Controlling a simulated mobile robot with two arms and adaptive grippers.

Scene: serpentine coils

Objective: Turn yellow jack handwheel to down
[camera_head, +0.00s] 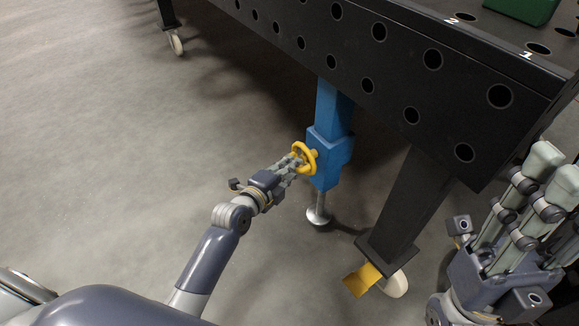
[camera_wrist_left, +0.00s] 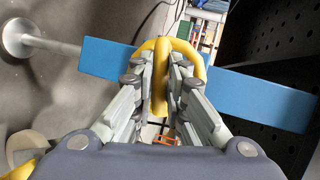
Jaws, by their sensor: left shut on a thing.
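The yellow handwheel (camera_head: 304,157) is on the side of the blue jack (camera_head: 328,150) under the black table. My left gripper (camera_head: 297,162) reaches the wheel from the left and is shut on it. In the left wrist view the two fingers of the gripper (camera_wrist_left: 160,85) close around a yellow bar of the handwheel (camera_wrist_left: 160,62), with the rim curving on both sides. The blue jack body (camera_wrist_left: 255,97) runs across behind it. The jack's metal foot (camera_head: 318,214) is just above or on the floor; I cannot tell which. My right gripper (camera_head: 550,165) is at the right, apart from the jack, its fingers pointing up.
The black perforated table (camera_head: 400,65) overhangs the jack. A dark table leg (camera_head: 405,205) with a caster (camera_head: 394,284) and yellow plate (camera_head: 362,280) stands right of it. A green box (camera_head: 522,8) sits on the tabletop. The floor to the left is clear.

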